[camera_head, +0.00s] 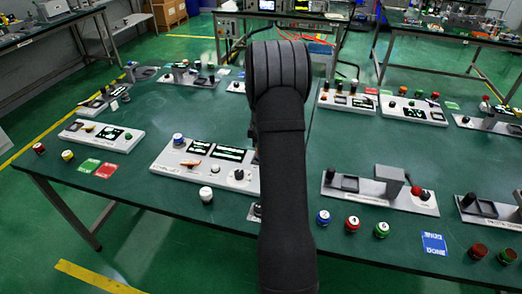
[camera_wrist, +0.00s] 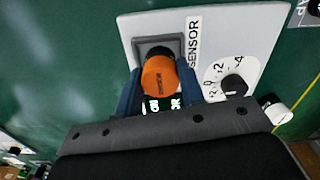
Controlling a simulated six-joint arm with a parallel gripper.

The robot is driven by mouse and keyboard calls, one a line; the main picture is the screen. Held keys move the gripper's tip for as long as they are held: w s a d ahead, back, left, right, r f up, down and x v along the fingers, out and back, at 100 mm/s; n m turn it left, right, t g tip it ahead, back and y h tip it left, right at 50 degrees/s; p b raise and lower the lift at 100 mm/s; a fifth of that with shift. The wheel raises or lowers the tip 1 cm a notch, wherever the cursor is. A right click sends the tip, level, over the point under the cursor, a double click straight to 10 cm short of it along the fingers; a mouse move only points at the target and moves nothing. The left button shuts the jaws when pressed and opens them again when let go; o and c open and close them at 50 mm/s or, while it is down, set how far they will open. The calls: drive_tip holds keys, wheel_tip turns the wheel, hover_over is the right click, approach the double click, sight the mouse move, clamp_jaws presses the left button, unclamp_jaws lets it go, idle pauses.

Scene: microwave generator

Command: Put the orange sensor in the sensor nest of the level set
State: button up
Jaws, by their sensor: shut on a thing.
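The orange sensor (camera_wrist: 159,76) is between the two blue fingers of my gripper (camera_wrist: 160,92) in the wrist view, with its black end pointing away from me. My gripper is shut on it. The square grey sensor nest (camera_wrist: 142,45) lies on the white panel of the level set (camera_wrist: 250,18), beside the printed word SENSOR. The black end overlaps the nest in the picture; I cannot tell whether it touches or sits inside it. In the head view my arm hides the gripper, the sensor and the nest.
A numbered dial with a black knob (camera_wrist: 233,85) is right of the nest. A black-and-white knob (camera_wrist: 277,110) stands off the panel's edge. In the head view, other panels and loose coloured knobs stand around; a panel with a grey block (camera_head: 391,175) is right of my arm.

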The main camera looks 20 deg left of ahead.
drive_tip(key=shift+f, duration=0.2)
drive_tip(key=o, duration=1)
drive_tip(key=shift+f, duration=0.15)
wheel_tip(320, 180, up, 12)
drive_tip(key=shift+r, duration=0.2)
drive_tip(key=shift+f, duration=0.1)
drive_tip(key=shift+f, duration=4.25)
